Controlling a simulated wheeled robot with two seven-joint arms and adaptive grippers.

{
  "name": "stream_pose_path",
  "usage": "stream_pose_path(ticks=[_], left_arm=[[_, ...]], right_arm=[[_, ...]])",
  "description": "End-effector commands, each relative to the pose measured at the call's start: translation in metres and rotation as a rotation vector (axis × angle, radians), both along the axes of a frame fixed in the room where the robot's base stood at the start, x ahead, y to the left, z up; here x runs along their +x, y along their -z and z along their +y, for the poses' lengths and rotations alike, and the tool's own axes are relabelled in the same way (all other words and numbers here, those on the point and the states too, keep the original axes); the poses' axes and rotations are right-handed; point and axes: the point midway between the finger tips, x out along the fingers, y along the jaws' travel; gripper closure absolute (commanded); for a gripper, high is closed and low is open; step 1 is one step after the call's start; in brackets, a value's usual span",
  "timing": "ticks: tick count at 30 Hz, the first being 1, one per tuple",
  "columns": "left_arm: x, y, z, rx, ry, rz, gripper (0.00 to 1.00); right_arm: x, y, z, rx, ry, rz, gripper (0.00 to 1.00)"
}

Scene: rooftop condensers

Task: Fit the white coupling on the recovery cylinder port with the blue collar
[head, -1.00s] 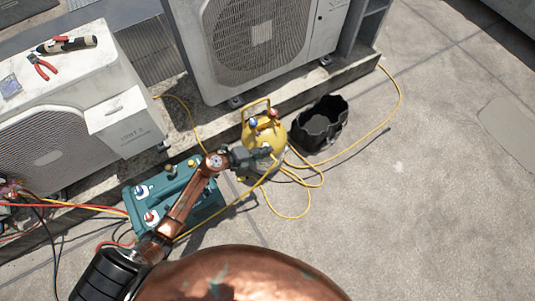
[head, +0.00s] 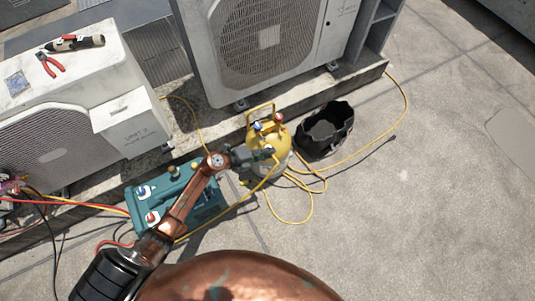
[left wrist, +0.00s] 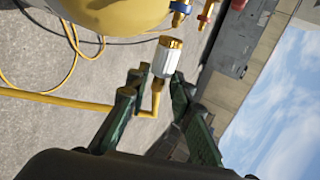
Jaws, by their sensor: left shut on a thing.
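The yellow recovery cylinder (head: 271,148) stands upright on the roof near the plinth. On its top are a port with a blue collar (head: 257,127) and one with a red collar (head: 280,117). In the left wrist view, the blue collar (left wrist: 178,18) and red collar (left wrist: 203,18) show at the top edge. My left gripper (head: 266,154) is beside the cylinder. It is shut on the white coupling (left wrist: 167,64), holding its lower stem. The coupling has a gold end and a yellow hose (left wrist: 70,101). It is apart from the blue collar. My right gripper is not in view.
A black bucket-like bag (head: 325,130) stands right of the cylinder. A teal pump-like unit (head: 160,201) stands under my left arm. Condensers (head: 260,45) stand behind on the plinth. Yellow hose loops (head: 300,205) lie on the roof. The roof at right is clear.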

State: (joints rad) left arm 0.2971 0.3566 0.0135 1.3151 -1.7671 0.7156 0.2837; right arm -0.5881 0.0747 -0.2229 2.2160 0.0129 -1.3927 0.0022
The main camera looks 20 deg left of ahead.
Motion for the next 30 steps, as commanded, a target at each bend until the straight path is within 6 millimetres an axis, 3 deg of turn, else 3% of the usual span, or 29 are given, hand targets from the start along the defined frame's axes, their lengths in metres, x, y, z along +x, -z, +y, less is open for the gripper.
stream_pose_path(ticks=[30], left_arm=[[0.0032,-0.0001,0.0044,0.001,-0.001,0.0,1.0]], right_arm=[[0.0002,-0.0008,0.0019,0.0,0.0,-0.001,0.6]])
